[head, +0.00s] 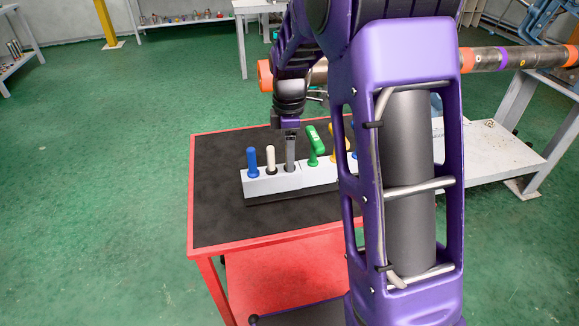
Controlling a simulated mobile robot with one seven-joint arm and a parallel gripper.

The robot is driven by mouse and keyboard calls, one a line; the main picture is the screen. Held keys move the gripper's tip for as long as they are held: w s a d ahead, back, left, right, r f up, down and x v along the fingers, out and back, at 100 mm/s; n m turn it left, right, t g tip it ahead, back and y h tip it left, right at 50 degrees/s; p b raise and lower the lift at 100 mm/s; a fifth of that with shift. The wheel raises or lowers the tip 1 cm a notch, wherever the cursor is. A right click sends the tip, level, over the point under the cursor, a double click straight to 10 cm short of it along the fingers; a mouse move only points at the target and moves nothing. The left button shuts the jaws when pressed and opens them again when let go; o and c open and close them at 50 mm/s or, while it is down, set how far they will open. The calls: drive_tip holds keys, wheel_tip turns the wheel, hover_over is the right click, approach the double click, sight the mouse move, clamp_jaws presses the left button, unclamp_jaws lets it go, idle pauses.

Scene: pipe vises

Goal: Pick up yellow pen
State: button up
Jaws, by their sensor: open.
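A yellow item (335,143), which seems to be the yellow pen, stands in a light grey holder block (272,182). My own arm hides part of it, so its full shape does not show. My gripper (290,132) points down over the holder, left of the yellow item and apart from it. It is above a grey upright piece in the holder; whether the two touch cannot be told. The jaws are open but small in this view.
The holder also bears a blue item (252,161), a cream item (271,159) and a bent green item (314,147). It stands on a red table (215,243) with a dark top. The table's left part is clear. A white bench (478,143) with a pipe is behind right.

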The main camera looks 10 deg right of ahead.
drive_tip(key=shift+f, duration=0.45)
clamp_jaws()
wheel_tip(320, 180, up, 10)
drive_tip(key=shift+p, duration=0.95)
